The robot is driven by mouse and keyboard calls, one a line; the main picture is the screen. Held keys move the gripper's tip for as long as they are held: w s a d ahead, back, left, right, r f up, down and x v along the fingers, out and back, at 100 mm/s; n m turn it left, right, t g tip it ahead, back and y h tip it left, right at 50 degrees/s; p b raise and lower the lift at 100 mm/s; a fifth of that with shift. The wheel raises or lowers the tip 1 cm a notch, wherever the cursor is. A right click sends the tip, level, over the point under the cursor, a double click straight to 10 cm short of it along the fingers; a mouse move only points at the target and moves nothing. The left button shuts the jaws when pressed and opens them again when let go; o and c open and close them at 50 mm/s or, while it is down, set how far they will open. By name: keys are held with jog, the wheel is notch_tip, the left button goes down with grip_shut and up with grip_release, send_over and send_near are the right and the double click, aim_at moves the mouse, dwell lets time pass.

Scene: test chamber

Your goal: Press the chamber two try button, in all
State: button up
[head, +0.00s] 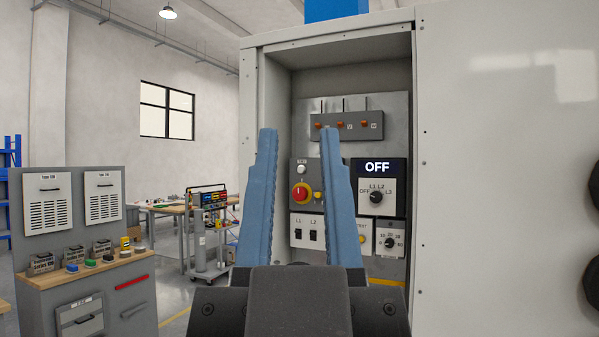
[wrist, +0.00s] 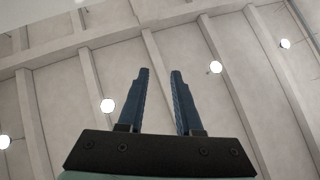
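A grey control panel (head: 308,281) sits inside an open cabinet ahead of me in the head view. It has a red knob on a yellow ring (head: 300,193), a small yellow button (head: 317,195), a small white button (head: 302,169), and a dial (head: 377,197) under a display (head: 377,167) reading OFF. I cannot tell which control is the chamber two try button; part of the panel is hidden behind my fingers. My gripper (head: 299,133) is open and empty, pointing up in front of the cabinet. In the wrist view my gripper (wrist: 160,72) shows against the ceiling.
Two switches marked L1 and L2 (head: 306,234) and a smaller dial (head: 390,242) sit low on the panel. The cabinet's side wall (head: 480,180) fills the right. A grey workstation (head: 90,260) stands at left, with a wheeled cart (head: 208,240) behind. Floor between them is clear.

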grip_shut()
dwell(1.4)
